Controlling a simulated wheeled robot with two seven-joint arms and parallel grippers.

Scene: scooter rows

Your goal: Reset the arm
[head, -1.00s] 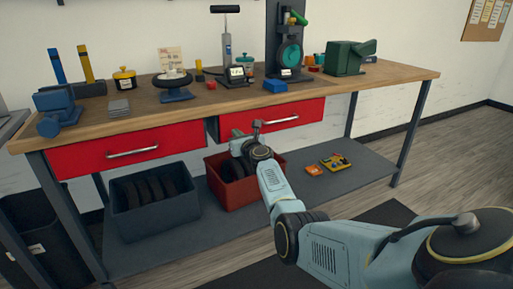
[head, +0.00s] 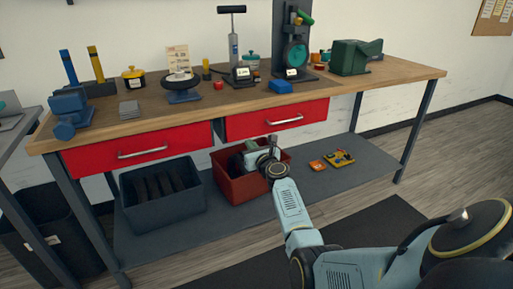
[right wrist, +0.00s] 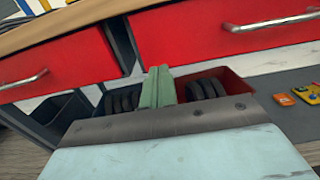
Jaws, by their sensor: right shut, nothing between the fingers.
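My right gripper (head: 257,157) reaches in from the lower right of the head view, in front of the red bin (head: 243,192) under the workbench. In the right wrist view, its green fingers (right wrist: 158,87) are together with nothing between them, and the red bin (right wrist: 240,87) lies behind them. The red drawers, left (head: 140,150) and right (head: 275,119), look shut. My left gripper is not in view.
The wooden workbench (head: 225,100) carries a blue vise (head: 70,112), a wheel stand (head: 182,88) and a green machine (head: 353,57). A dark bin (head: 163,212) with tires and small orange and yellow items (head: 338,158) sit on the lower shelf (head: 350,175). The floor at right is clear.

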